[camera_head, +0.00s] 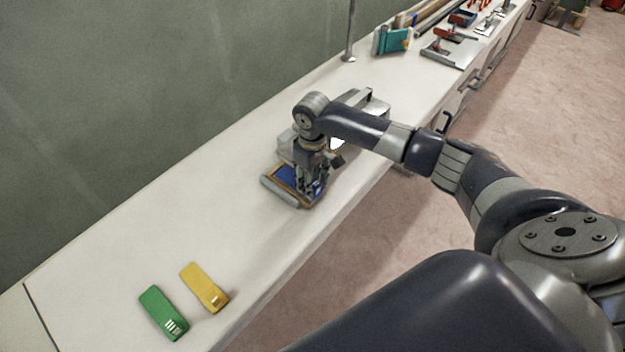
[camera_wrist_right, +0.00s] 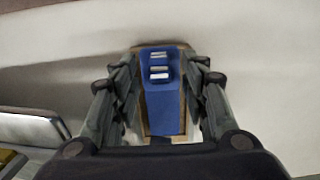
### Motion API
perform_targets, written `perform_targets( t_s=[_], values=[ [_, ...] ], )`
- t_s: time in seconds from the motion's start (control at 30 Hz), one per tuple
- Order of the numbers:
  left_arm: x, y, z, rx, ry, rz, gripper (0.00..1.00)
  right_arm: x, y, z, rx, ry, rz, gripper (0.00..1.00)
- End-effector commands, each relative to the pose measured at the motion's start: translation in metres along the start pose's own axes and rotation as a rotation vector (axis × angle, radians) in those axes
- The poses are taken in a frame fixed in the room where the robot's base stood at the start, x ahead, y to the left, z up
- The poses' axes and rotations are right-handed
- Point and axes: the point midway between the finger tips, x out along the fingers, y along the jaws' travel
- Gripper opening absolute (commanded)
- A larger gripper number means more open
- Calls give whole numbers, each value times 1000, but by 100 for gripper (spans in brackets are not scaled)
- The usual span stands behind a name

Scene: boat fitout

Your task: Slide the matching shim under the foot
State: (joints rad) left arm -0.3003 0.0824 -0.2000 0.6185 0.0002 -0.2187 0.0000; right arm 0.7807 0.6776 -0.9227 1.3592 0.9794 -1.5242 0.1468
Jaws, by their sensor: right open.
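My right gripper (camera_head: 311,188) points down over the bench, its fingers open. A blue shim (camera_wrist_right: 160,93) with pale raised marks near its far end lies between the fingers in the wrist view, with a brown-edged piece under or around it. I cannot tell whether the fingers touch it. In the head view, blue (camera_head: 286,172) shows beside the gripper. A green shim (camera_head: 163,312) and a yellow shim (camera_head: 204,287) lie flat at the near end of the bench. The foot cannot be made out clearly; the gripper and arm hide part of this area. My left gripper is out of view.
A grey metal unit (camera_head: 366,106) stands behind my right wrist. A grey bar (camera_head: 281,193) edges the spot under the gripper. A thin post (camera_head: 350,35), a teal box (camera_head: 393,40) and red-handled clamps stand farther back. The bench between gripper and loose shims is clear.

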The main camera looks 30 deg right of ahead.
Motion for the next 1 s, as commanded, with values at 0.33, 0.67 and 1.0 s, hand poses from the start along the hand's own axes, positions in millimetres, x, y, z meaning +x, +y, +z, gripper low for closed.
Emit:
perform_targets(
  t_s=[0.33, 0.67, 1.0],
  values=[
    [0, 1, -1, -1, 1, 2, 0, -58, 1, -2, -1, 6, 2, 41],
    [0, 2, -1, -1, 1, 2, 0, -112, 0, -1, 0, 3, 0, 41],
    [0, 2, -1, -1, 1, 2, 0, -114, -6, 1, -12, 2, -3, 41]
  ],
)
